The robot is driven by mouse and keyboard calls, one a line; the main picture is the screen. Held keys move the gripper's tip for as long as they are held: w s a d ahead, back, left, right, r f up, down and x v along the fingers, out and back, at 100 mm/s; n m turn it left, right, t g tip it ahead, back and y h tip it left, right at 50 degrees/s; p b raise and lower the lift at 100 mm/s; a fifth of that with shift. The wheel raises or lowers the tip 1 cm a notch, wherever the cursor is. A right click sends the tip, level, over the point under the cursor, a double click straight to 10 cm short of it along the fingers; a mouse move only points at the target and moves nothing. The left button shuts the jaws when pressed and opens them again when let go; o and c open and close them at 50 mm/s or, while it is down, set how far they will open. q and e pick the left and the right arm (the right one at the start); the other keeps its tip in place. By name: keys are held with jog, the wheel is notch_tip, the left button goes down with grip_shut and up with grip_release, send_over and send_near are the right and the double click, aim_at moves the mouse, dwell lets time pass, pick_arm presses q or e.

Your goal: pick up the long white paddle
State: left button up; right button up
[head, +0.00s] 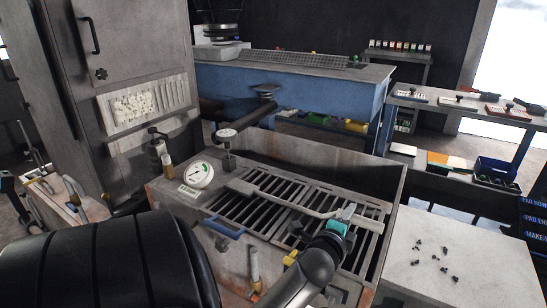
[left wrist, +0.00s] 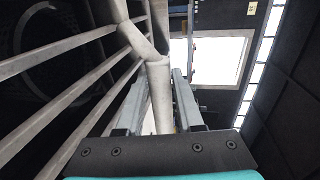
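The long white paddle (head: 285,203) lies across the slatted screen deck (head: 262,222), its wider end to the left near the round gauge and its thin handle running right. My left gripper (head: 347,211), with a teal body, is at the right end of the handle. In the left wrist view a pale shaft (left wrist: 160,98), which looks like the paddle's handle, runs between the two grey fingers. The fingers stand close on both sides of it, but whether they press on it I cannot tell. My right gripper is in neither view.
A round white gauge (head: 199,175) and a blue handle (head: 224,229) sit at the deck's left side. The metal side wall (head: 310,165) rises behind the deck. A pale table (head: 460,265) with several small dark pieces stands at the right.

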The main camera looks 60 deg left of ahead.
pick_arm(q)
grip_shut()
jog(key=shift+r, duration=0.15)
dwell(0.4)
